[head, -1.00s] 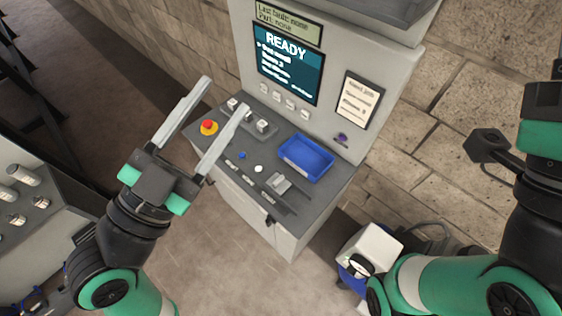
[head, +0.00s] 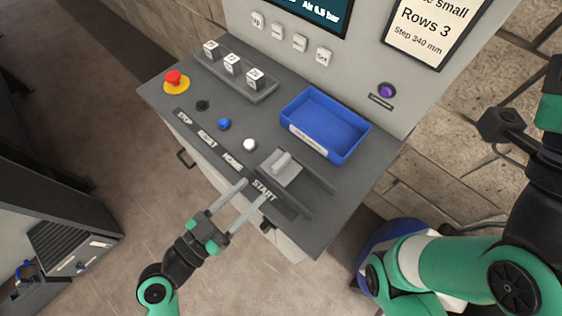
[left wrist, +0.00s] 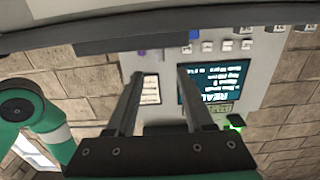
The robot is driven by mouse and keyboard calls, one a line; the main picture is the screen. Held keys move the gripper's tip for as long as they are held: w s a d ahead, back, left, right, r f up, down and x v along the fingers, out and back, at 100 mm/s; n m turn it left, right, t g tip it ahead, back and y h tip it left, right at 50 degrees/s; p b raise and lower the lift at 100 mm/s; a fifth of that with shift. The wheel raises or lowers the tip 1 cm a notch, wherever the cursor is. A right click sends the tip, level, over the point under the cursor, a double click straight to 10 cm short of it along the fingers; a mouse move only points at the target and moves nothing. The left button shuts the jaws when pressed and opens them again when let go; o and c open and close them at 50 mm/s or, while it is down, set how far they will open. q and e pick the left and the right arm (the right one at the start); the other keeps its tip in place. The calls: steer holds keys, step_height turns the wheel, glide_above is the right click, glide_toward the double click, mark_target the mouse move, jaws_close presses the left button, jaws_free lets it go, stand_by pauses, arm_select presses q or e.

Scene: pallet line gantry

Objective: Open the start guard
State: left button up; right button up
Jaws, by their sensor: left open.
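The start guard (head: 280,168) is a small grey block with a raised light grip on top. It sits on the console's sloping desk, just behind the START label (head: 265,190), at the left end of two dark rails. What lies under it is hidden. My left gripper (head: 254,191) comes in from the front edge, open and empty. Its two fingertips are by the START label, in front of the guard; I cannot tell their height above the desk. In the left wrist view the open fingers (left wrist: 160,74) point toward the panel, and I cannot make out the guard. My right gripper is out of view.
A blue tray (head: 325,125) stands just behind the guard. White, blue and black buttons lie to its left, then a red emergency stop (head: 176,80). Cube-shaped switches (head: 232,65) stand at the back. The rails (head: 318,180) right of the guard are clear.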

mark_target(272, 171)
arm_select(q)
steer(key=x, duration=1.1)
steer(key=shift+b, duration=0.4)
jaws_close()
stand_by(0.6)
